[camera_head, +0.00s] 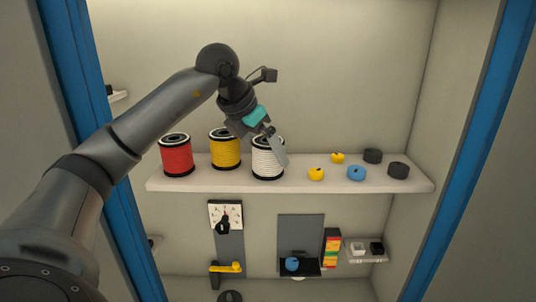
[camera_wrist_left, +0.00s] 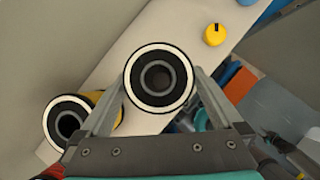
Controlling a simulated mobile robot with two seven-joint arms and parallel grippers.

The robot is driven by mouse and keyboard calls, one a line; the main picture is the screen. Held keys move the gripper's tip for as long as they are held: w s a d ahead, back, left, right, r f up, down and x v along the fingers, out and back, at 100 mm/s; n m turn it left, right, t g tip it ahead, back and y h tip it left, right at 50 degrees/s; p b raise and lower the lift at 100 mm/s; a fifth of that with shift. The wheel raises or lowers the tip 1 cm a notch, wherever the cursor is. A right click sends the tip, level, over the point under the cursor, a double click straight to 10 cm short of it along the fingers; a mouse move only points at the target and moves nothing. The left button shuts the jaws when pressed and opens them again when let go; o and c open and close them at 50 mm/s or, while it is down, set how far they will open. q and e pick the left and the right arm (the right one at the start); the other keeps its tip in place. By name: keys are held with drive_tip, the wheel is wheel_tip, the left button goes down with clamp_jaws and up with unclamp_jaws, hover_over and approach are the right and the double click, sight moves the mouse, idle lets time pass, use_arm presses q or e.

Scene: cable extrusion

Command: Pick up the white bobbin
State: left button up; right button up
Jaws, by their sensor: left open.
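The white bobbin (camera_head: 267,160) stands upright on the shelf, right of the yellow bobbin (camera_head: 224,148) and the red bobbin (camera_head: 176,157). My left gripper (camera_head: 273,143) is at the top of the white bobbin and hides part of its upper rim. In the left wrist view the open fingers lie on either side of the white bobbin's round end (camera_wrist_left: 160,78). I cannot tell whether either finger touches it. The yellow bobbin's end (camera_wrist_left: 68,122) shows outside the left finger. My right gripper is not in view.
The pale shelf (camera_head: 215,184) also carries small yellow and blue pieces (camera_head: 356,173) and dark round pieces (camera_head: 398,170) on the right. Below hang a dial panel (camera_head: 225,214), a yellow crank (camera_head: 226,267) and a grey panel (camera_head: 300,234). Blue posts (camera_head: 480,130) flank the bay.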

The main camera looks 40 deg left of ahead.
use_arm(q)
drive_tip(key=shift+x, duration=0.8)
drive_tip(key=shift+s, duration=0.1)
drive_tip(key=shift+c, duration=0.4)
drive_tip(key=c, duration=1.1)
drive_tip(key=shift+r, duration=0.1)
drive_tip(key=shift+r, duration=0.1)
